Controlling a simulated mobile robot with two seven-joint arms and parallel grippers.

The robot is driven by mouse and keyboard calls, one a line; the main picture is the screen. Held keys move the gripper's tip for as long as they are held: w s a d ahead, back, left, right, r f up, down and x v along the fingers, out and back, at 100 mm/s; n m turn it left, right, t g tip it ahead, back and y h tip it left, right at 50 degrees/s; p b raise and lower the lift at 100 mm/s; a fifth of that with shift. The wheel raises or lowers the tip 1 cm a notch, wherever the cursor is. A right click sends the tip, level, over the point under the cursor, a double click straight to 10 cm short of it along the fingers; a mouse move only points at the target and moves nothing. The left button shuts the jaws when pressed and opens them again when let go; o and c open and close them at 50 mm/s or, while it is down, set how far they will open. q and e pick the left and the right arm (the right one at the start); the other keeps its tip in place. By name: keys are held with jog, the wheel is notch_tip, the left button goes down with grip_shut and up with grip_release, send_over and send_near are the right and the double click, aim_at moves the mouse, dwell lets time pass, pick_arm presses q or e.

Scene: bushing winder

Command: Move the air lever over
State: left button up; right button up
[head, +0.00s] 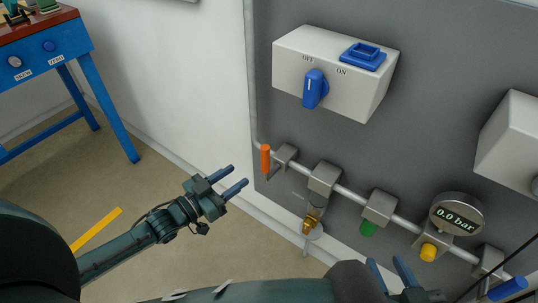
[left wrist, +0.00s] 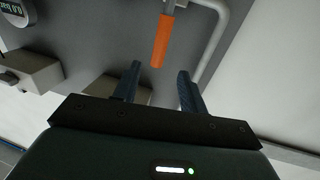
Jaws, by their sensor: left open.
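The air lever has an orange handle (head: 266,160) at the left end of the pipe on the grey panel, pointing roughly up and down in the head view. My left gripper (head: 239,175) is open and empty, a little left of and below the handle. In the left wrist view the orange handle (left wrist: 161,42) lies ahead, lined up between my open fingertips (left wrist: 160,70), with no contact visible. My right gripper (head: 389,266) shows at the bottom edge, its fingers apart with nothing visible between them.
The pipe (head: 350,195) carries grey blocks, a brass-coloured filter part (head: 312,218) and a gauge (head: 457,215) reading 0.0 bar. A white switch box (head: 335,75) with a blue knob sits above. A blue table (head: 50,65) stands far left. Floor left of the panel is mostly clear.

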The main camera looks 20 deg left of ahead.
aim_at(262, 159)
pick_arm(q)
jog(key=b+x, duration=0.2)
jog(key=x, duration=0.9)
jog(key=shift+w+d, duration=0.15)
pick_arm(e)
jog(key=shift+w+a+f+n, duration=0.15)
jog(key=shift+a+f+n, duration=0.1)
jog(key=shift+f, duration=0.4)
jog(key=shift+w+a+f+n, duration=0.1)
jog(key=shift+a+f+n, duration=0.1)
jog(key=shift+f, duration=0.4)
pick_arm(q)
grip_shut()
